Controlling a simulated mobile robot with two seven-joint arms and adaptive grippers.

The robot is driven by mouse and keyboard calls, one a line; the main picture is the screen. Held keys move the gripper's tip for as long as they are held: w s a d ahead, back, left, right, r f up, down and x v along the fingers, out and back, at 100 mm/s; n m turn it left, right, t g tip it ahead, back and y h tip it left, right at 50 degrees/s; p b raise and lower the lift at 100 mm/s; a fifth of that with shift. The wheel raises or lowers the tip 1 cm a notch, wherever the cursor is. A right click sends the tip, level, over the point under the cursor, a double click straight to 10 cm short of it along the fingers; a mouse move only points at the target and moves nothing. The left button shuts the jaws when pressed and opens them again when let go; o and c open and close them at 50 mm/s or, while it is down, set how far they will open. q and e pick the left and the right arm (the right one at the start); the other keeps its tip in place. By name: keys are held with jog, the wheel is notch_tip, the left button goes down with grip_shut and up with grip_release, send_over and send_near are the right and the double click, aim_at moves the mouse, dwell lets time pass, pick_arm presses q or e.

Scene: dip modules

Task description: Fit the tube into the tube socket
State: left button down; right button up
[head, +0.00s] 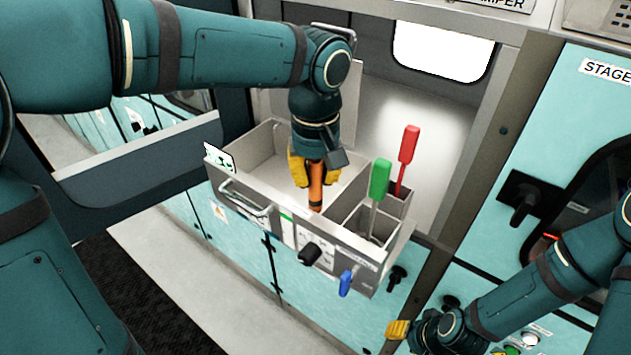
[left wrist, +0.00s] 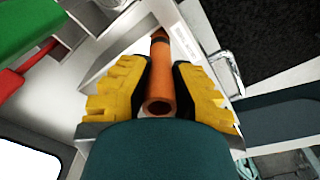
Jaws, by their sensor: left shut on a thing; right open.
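An orange tube (head: 316,190) with a dark band stands roughly upright at the front wall of the grey tray (head: 262,138). My left gripper (head: 314,176), with yellow fingers, is shut on the tube from above. In the left wrist view the tube (left wrist: 160,85) lies between the two yellow fingers (left wrist: 160,92), its open end towards the camera. My right gripper (head: 397,330) is open and empty at the lower right, apart from the tray.
A green-handled tool (head: 379,180) and a red-handled tool (head: 407,148) stand in compartments at the tray's right end. A metal handle (head: 245,205), a black knob (head: 309,254) and a blue lever (head: 346,283) stick out of its front. A panel with a black knob (head: 525,200) is at right.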

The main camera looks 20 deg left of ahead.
pick_arm(q)
jog(key=shift+f, duration=1.1)
jog(key=c, duration=1)
grip_release()
notch_tip(320, 180, up, 12)
jog(key=shift+s+r+p, duration=0.15)
jog(key=shift+p, duration=0.4)
